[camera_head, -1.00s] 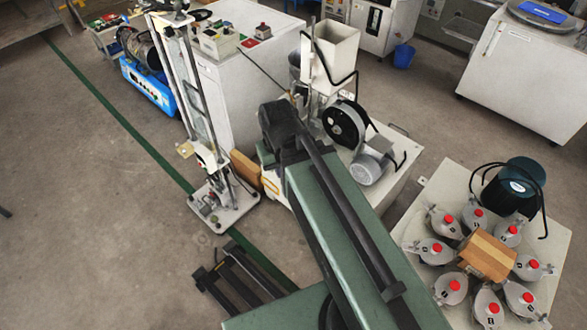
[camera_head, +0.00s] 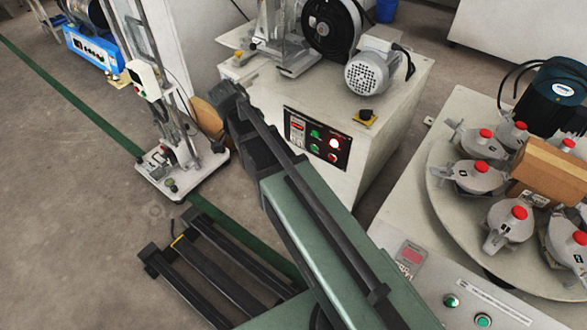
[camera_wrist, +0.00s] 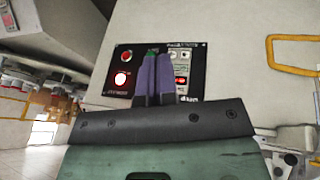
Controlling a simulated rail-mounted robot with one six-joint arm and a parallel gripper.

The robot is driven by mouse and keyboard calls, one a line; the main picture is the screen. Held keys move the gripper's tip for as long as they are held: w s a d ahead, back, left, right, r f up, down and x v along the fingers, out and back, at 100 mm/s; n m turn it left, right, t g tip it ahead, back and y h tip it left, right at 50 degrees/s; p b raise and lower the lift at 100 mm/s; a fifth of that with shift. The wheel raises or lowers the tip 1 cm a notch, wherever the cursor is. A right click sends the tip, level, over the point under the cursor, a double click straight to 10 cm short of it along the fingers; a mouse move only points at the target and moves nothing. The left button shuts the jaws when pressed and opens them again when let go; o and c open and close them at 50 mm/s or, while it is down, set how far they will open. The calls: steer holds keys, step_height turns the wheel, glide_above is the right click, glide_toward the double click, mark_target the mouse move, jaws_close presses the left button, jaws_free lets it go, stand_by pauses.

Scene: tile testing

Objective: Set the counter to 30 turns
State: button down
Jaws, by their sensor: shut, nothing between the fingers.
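The black control panel (camera_head: 317,138) is on the front of the pale machine with the dark wheel. It carries a small red-lit counter display (camera_head: 297,127) at its left, green and red buttons and a bright lamp (camera_head: 333,143). In the wrist view the panel (camera_wrist: 113,87) appears upside down, with the counter's red display (camera_wrist: 181,82) right of my fingers. The displayed number is too small to read. My gripper (camera_wrist: 151,54) is shut and empty, its purple fingers in front of the panel's middle and covering part of it. Contact cannot be told. The gripper is not discernible in the head view.
A round table with several red-capped metal jars (camera_head: 505,222) stands at the right, with its own button panel (camera_head: 467,300). A column stand (camera_head: 182,168) is at the left. A yellow handle (camera_wrist: 270,50) shows at right in the wrist view.

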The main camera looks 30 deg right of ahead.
steer(key=w+d+m, duration=0.1)
steer(key=m, duration=0.4)
steer(key=w+d+f+m+h, duration=0.1)
steer(key=m, duration=0.5)
steer(key=w+d+f+m+h, duration=0.1)
steer(key=m, duration=0.4)
steer(key=shift+g+b, duration=0.3)
steer(key=shift+g, duration=0.1)
steer(key=shift+f, duration=0.1)
steer(key=b, duration=0.8)
glide_toward(294, 141)
steer(key=shift+s+d+f, duration=0.65)
steer(key=shift+d+f, duration=0.05)
steer(key=shift+f, duration=0.25)
steer(key=shift+s+d+f, duration=0.6)
steer(key=shift+d+f, duration=0.1)
steer(key=shift+f, duration=0.25)
steer(key=shift+s+d+f, duration=0.65)
steer(key=shift+d+f, duration=0.05)
steer(key=shift+f, duration=0.3)
